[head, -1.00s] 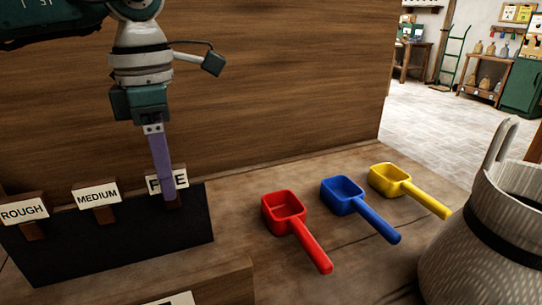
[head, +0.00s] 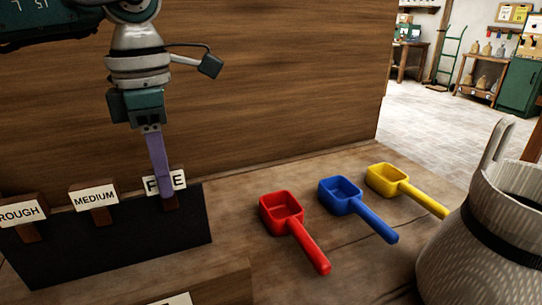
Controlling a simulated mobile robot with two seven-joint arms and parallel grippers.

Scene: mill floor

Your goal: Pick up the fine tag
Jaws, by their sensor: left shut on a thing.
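The fine tag (head: 178,180) is a white label with black letters on a brown wooden piece, at the right end of a dark rack (head: 110,245) in the head view. My left gripper (head: 165,192) points down in front of it, and its purple finger covers the middle letters. The gripper is shut on the fine tag, which still stands at the rack's top edge. The medium tag (head: 93,196) and the rough tag (head: 20,213) stand to its left in the same rack. My right gripper is not in view.
Red (head: 282,212), blue (head: 341,195) and yellow (head: 384,178) scoops lie on the wooden bench right of the rack. A grey ribbed jug (head: 455,262) stands at the right front. A wooden panel (head: 280,80) rises behind the bench.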

